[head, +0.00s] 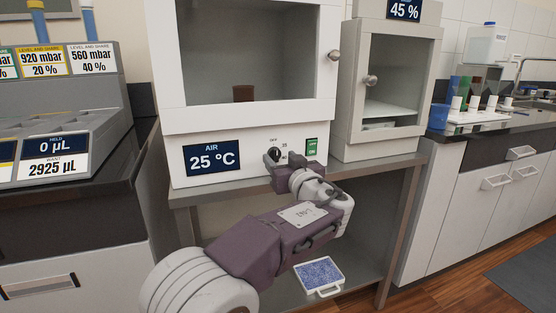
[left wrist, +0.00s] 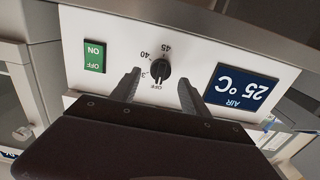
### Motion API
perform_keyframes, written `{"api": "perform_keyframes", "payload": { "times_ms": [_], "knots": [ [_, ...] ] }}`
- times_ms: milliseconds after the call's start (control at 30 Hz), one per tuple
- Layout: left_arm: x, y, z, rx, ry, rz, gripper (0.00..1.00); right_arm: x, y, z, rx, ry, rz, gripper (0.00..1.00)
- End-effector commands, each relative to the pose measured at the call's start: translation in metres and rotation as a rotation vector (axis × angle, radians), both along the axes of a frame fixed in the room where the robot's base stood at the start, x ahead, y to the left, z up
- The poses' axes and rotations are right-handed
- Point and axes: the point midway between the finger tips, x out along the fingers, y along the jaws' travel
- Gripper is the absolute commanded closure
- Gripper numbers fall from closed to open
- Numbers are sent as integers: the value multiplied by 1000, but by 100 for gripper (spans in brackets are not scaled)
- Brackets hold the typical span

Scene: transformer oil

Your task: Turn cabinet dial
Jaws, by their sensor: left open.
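The black cabinet dial (left wrist: 160,69) is on the white lower panel of the cabinet (head: 250,143). OFF, 40 and 45 are marked around it, and another mark is partly hidden by a finger. Its pointer seems to be near OFF. In the head view the dial (head: 276,153) is partly hidden by my gripper. My left gripper (head: 272,159) is at the panel, open. In the left wrist view its two fingers (left wrist: 159,77) stand on either side of the dial, with gaps visible. My right gripper is not in view.
A display (head: 212,158) beside the dial reads AIR 25 °C. A green ON/OFF switch (head: 312,147) is on the dial's other side. A second cabinet (head: 385,100) stands to the right. A blue-and-white case (head: 319,274) lies on the shelf below.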

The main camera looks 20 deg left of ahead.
Motion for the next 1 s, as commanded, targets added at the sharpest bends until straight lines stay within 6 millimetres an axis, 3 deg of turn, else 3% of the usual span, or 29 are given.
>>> {"api": "perform_keyframes", "payload": {
  "times_ms": [200, 467, 600, 667, 1000],
  "knots": [
    [20, 14, 0, -1, 0, 1, 46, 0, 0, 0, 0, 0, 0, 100],
    [22, 15, 0, -1, 1, -1, 46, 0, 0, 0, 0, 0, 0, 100],
    [22, 15, 0, -1, 1, -1, 85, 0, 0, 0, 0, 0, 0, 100],
    [22, 15, 0, -1, 1, -1, 100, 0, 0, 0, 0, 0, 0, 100],
    [22, 15, -2, 40, 30, -1, 100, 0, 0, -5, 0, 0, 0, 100]
  ]
}}
